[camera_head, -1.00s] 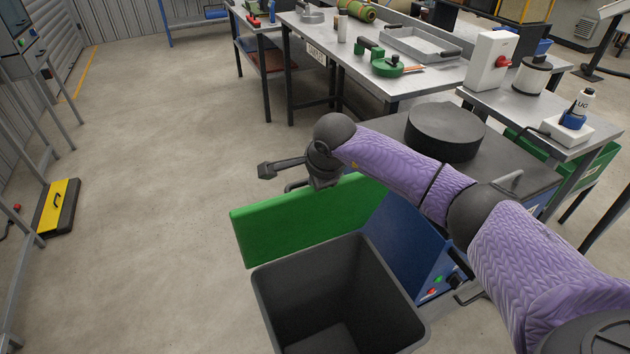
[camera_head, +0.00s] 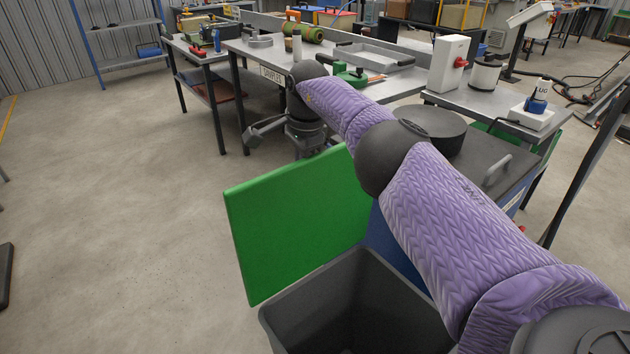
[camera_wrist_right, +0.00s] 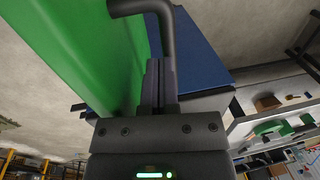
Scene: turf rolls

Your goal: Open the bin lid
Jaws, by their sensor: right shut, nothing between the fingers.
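The dark grey bin (camera_head: 290,318) stands open at the bottom of the head view, and its inside is partly visible. Its green lid (camera_head: 295,220) stands steeply raised at the bin's far side. The lid also fills the upper left of the right wrist view (camera_wrist_right: 75,45). A bent dark handle bar (camera_wrist_right: 165,30) shows in that view, beside the lid's green face. My right gripper (camera_wrist_right: 158,75) is shut and empty, its fingertips close to the bar; whether they touch it cannot be told. In the head view my purple right arm reaches over behind the lid. My left gripper is out of view.
A blue body (camera_head: 385,240) stands behind the bin, partly hidden by my arm. A black round block (camera_head: 430,128) sits on a dark top behind it. Workbenches with tools (camera_head: 255,55) stand further back. The floor on the left (camera_head: 110,200) is clear.

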